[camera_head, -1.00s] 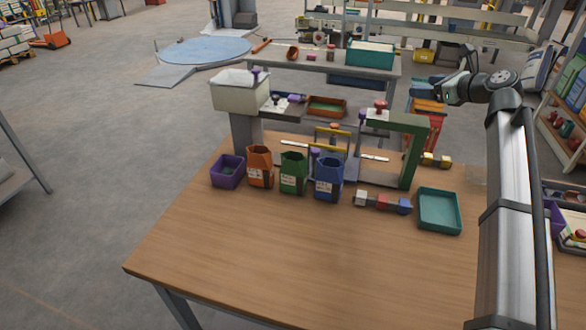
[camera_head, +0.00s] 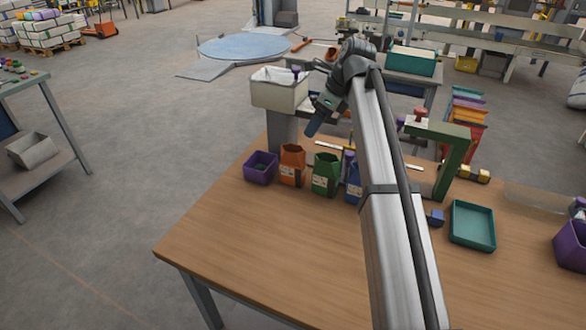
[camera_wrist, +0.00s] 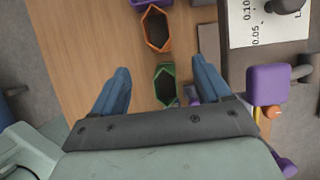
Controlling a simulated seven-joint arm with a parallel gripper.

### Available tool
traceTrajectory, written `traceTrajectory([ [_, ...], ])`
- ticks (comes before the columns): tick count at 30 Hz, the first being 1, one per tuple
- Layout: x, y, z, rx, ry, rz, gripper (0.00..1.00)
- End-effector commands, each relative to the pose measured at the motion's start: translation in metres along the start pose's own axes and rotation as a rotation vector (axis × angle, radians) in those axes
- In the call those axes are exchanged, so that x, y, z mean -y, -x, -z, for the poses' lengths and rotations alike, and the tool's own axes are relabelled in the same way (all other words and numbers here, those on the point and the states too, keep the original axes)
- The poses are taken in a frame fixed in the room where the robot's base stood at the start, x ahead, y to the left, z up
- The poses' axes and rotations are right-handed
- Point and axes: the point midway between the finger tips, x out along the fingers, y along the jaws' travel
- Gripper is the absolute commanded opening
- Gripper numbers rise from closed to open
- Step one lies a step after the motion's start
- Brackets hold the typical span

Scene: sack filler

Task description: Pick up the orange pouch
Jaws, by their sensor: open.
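The orange pouch (camera_head: 292,166) stands upright with its mouth open near the far left edge of the wooden table, between a purple bin (camera_head: 260,168) and a green pouch (camera_head: 325,175). In the wrist view the orange pouch (camera_wrist: 168,28) lies beyond and between my fingertips, with the green pouch (camera_wrist: 164,99) nearer. My gripper (camera_head: 314,124) is open and empty, its blue fingers above and behind the row of pouches. It also shows in the wrist view (camera_wrist: 160,70), touching nothing that I can see.
A blue pouch (camera_head: 353,186) is partly hidden behind my arm. A white hopper (camera_head: 279,91) on a grey post stands close left of my gripper. A green frame (camera_head: 454,155) and a teal tray (camera_head: 473,226) are at the right. The front left of the table (camera_head: 270,245) is clear.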

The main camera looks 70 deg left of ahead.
Motion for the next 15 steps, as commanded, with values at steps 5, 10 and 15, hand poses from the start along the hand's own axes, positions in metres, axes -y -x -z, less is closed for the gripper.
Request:
traceTrajectory([
  [5,-0.006,-0.01,-0.015,-0.021,0.027,0.0,0.77],
  [10,-0.007,-0.021,-0.016,-0.023,0.029,0.001,0.77],
  [15,-0.007,-0.045,-0.015,-0.023,0.029,0.0,0.77],
])
